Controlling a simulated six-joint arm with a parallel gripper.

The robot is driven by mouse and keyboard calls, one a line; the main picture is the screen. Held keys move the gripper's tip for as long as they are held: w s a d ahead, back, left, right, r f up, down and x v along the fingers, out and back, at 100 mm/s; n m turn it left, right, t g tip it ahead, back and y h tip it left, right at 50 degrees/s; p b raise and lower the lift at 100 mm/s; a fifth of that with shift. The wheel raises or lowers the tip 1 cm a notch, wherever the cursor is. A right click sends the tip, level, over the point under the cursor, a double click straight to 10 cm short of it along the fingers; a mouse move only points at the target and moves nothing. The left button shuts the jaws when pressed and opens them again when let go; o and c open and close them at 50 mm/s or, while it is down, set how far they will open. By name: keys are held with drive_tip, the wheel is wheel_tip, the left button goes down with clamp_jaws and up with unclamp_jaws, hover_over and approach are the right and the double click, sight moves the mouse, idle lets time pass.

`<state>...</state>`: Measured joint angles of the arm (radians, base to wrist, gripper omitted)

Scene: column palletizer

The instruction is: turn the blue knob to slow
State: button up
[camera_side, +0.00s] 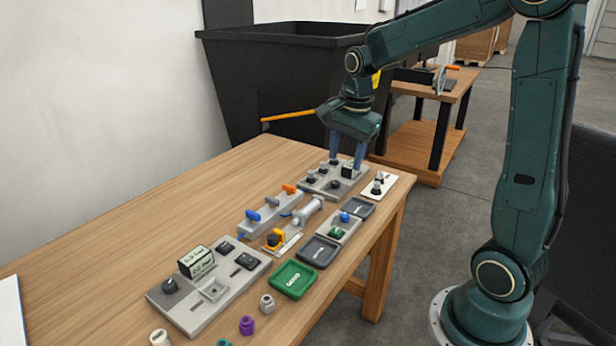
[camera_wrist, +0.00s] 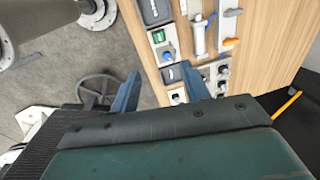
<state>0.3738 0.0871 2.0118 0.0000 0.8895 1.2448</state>
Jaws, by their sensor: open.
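A small blue knob (camera_side: 345,217) sits on a light grey plate (camera_side: 349,230) beside a green knob (camera_side: 336,232), near the table's right edge. In the wrist view the blue knob (camera_wrist: 168,57) shows just beyond the fingertips, with the green knob (camera_wrist: 158,36) above it. Markings around the blue knob are too small to read. My gripper (camera_side: 346,164) is open and empty, fingers pointing down over the far grey panel, beyond the blue knob and apart from it. Its two blue fingers (camera_wrist: 160,78) also show spread in the wrist view.
The far grey panel (camera_side: 320,186) carries several black knobs. A manifold (camera_side: 268,216) with blue and orange levers stands left of the blue knob. Dark trays (camera_side: 319,252) and a green tray (camera_side: 292,279) lie nearby. The table's left side (camera_side: 130,230) is mostly clear.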

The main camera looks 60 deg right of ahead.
sight(346, 215)
drive_tip(key=w+d+f+m+g, duration=0.1)
drive_tip(key=w+d+f+m, duration=0.2)
drive_tip(key=d+f+m, duration=0.5)
drive_tip(key=shift+w+d+f+g+y, duration=0.35)
drive_tip(key=shift+d+f, duration=0.35)
drive_tip(key=shift+d, duration=0.15)
wheel_tip(346, 215, down, 14)
drive_tip(key=shift+r, duration=0.1)
drive_tip(key=c, duration=1)
